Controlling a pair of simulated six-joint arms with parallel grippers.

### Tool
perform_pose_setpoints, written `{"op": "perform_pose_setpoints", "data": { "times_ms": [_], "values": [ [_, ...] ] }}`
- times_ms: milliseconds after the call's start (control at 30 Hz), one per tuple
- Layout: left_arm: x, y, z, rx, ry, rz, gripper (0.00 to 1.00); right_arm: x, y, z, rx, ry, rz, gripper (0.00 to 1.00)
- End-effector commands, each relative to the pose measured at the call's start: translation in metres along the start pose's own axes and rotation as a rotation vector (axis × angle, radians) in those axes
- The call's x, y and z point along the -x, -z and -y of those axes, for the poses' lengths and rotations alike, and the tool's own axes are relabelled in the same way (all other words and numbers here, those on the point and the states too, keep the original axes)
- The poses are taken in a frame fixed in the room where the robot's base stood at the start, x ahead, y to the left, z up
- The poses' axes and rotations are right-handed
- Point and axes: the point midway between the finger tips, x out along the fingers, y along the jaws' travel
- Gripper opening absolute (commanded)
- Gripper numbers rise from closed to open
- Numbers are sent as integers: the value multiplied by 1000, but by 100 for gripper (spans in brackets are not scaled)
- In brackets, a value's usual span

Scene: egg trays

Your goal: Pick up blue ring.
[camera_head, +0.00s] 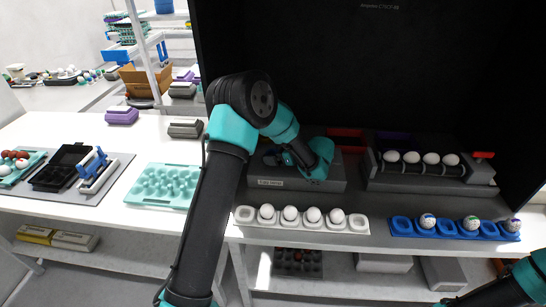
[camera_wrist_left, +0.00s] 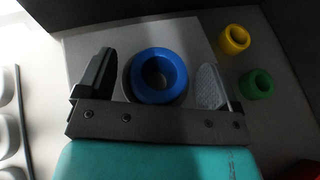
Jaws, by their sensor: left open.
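The blue ring (camera_wrist_left: 160,76) shows in the left wrist view as a thick round ring with a dark hole. It sits on a grey surface, in or over a dark round recess. My left gripper (camera_wrist_left: 155,84) is open, with one finger on each side of the ring and a gap on both sides. In the head view my left gripper (camera_head: 286,158) is low over a grey block (camera_head: 300,183) inside the dark cabinet; the wrist largely hides the ring there. My right arm (camera_head: 500,290) shows only at the bottom right corner, its gripper out of view.
A yellow ring (camera_wrist_left: 234,39) and a green ring (camera_wrist_left: 256,84) stand right of the gripper in the wrist view. In front are a white egg tray (camera_head: 355,222) and a blue egg tray (camera_head: 402,227). A dark egg rack (camera_head: 380,180) stands right; the cabinet wall rises behind.

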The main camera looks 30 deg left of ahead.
Motion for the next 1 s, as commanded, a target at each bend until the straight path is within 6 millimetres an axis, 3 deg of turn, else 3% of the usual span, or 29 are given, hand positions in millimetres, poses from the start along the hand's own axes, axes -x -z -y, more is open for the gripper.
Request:
{"op": "perform_pose_setpoints", "data": {
  "times_ms": [133, 667, 1000],
  "values": [
    [0, 0, 0, 0, 0, 0, 86, 0, 0, 0, 0, 0, 0, 0],
    [0, 0, 0, 0, 0, 0, 35, 0, 0, 0, 0, 0, 0, 0],
    [1, -2, 0, 1, 0, 0, 34, 0, 0, 0, 0, 0, 0, 0]
  ]
}}
